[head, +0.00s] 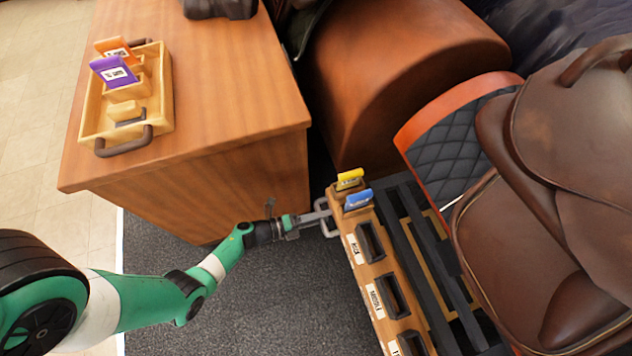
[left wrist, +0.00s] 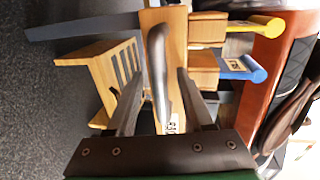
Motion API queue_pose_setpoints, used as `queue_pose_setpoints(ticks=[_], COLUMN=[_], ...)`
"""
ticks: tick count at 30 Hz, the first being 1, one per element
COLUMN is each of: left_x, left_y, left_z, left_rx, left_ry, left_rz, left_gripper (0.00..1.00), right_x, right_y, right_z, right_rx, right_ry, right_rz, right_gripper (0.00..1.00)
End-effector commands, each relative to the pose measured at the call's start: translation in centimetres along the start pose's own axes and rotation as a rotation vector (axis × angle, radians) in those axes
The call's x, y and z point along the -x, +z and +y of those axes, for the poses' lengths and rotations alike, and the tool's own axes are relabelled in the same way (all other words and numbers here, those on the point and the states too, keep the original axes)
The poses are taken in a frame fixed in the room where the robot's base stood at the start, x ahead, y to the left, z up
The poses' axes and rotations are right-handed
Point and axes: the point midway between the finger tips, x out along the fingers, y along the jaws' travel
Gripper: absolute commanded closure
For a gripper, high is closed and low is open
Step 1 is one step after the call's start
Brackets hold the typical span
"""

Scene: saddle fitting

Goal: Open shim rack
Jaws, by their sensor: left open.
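The wooden shim rack (head: 378,262) stands right of centre in the head view, with labelled dark slots along its top. A yellow shim (head: 350,178) and a blue shim (head: 358,199) stand at its far end. They also show in the left wrist view, yellow (left wrist: 262,24) and blue (left wrist: 245,68). My left gripper (head: 316,217) is at the far-left end of the rack. In the left wrist view its open fingers (left wrist: 158,88) lie either side of a grey metal handle (left wrist: 158,65) on a wooden front. Contact with the handle cannot be told. My right gripper is out of view.
A wooden cabinet (head: 230,100) carries a tray (head: 88,125) with an orange and a purple shim. A brown saddle (head: 500,240) is close to the rack's right. A slotted wooden piece (left wrist: 112,75) is left of my fingers. Dark carpet (head: 240,310) is clear left of the rack.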

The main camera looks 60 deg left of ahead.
Motion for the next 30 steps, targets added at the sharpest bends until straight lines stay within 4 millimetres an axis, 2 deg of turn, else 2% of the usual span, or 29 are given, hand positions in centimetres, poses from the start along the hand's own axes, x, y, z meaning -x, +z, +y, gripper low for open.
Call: queue_pose_setpoints(ticks=[7, 21, 25, 30], left_x=[0.8, 9.5, 10.9, 11.6], left_y=[0.1, 0.2, 0.1, 0.0], left_z=[-0.1, -0.2, -0.1, 0.0], left_rx=[0.001, 0.002, 0.001, 0.001], left_ry=[0.001, 0.0, 0.0, 0.0], left_rz=[-0.003, -0.009, -0.006, -0.001], left_gripper=[0.48, 0.48, 0.48, 0.48], right_x=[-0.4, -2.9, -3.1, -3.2], right_y=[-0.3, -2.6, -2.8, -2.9], right_z=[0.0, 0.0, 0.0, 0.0], right_rx=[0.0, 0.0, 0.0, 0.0], right_ry=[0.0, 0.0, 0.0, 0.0], right_rz=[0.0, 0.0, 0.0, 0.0], right_gripper=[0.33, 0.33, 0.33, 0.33])
